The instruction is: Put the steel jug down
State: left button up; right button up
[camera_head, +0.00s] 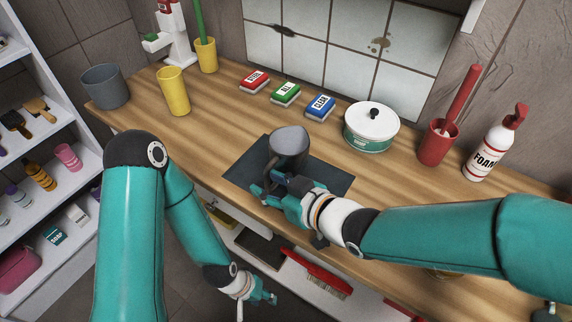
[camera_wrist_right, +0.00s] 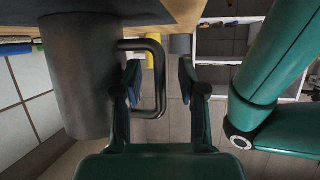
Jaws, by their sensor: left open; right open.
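The steel jug (camera_head: 289,142) stands upright on the dark mat (camera_head: 334,178) on the wooden counter, grey and dull. In the right wrist view the jug (camera_wrist_right: 75,85) is upside down in the picture, its base against the mat at the top. My right gripper (camera_head: 277,192) is open at the jug's near side, and it hides the jug's lower part in the head view. In the right wrist view its open fingers (camera_wrist_right: 160,80) stand on either side of the jug's handle (camera_wrist_right: 151,108). My left gripper (camera_head: 263,298) is open and empty, low in front of the counter.
Behind the mat lie red (camera_head: 254,81), green (camera_head: 286,93) and blue (camera_head: 320,107) boxes. A white lidded tin (camera_head: 371,130), a red brush holder (camera_head: 437,143) and a foam bottle (camera_head: 489,150) stand to the right. Yellow cups and a grey pot (camera_head: 105,87) stand left.

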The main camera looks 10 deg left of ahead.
jog(key=shift+w+a+f, duration=0.2)
jog(key=shift+w+a, duration=0.05)
jog(key=shift+a, duration=0.2)
grip_shut()
jog(key=shift+r, duration=0.15)
notch_tip(320, 180, up, 13)
jog(key=p, duration=0.5)
notch_tip(320, 180, up, 8)
jog(key=p, duration=0.6)
jog(key=shift+r+p, duration=0.2)
jog(key=shift+p, duration=0.15)
